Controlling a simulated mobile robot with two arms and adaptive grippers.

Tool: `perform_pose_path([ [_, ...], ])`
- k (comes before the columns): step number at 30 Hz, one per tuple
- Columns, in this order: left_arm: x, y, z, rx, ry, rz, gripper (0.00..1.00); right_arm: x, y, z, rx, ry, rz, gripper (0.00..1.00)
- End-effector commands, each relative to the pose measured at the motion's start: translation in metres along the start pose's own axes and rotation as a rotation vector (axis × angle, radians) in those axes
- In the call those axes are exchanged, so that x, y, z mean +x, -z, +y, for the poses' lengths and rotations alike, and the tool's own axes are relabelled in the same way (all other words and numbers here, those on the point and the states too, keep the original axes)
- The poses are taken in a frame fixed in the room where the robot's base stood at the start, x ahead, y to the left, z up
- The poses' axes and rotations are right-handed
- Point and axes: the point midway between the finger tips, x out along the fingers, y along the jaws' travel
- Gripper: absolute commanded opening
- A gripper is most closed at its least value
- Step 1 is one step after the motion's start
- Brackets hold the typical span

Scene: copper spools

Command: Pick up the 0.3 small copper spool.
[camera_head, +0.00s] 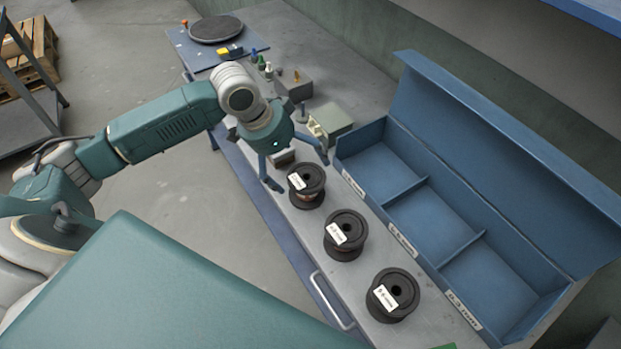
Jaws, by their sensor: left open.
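Three black spools with white labels stand upright in a row on the grey workbench. The far spool (307,197) shows some copper winding; the middle spool (345,249) and the near spool (392,309) stand closer to me. The spool labels are too small to read surely, so I cannot tell which one is 0.3. My left gripper (299,172) is open, pointing down with its fingers spread beside and above the far spool. It holds nothing. Whether it touches that spool is unclear. My right gripper is out of view.
A blue open box (428,183) with three empty compartments and a raised lid lies right of the spools; its front labels are small. Several small items and a grey-green block (331,120) stand behind the gripper. A dark round plate (215,28) lies at the far end.

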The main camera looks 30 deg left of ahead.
Motion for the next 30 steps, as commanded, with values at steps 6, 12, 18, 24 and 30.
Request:
perform_pose_path([
  [6,0.026,0.000,0.001,-0.001,-0.001,0.000,0.99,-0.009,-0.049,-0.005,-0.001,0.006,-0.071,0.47],
  [12,0.044,-0.002,0.002,-0.002,-0.003,-0.003,0.99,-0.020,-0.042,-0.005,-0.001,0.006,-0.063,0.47],
  [18,0.073,-0.004,0.002,-0.001,-0.001,0.000,0.99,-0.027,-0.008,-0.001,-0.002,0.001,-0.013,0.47],
  [24,0.081,-0.004,0.002,0.000,0.000,0.001,0.99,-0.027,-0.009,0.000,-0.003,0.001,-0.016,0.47],
  [30,0.081,-0.005,0.002,0.000,0.001,0.000,0.83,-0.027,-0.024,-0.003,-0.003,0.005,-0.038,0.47],
])
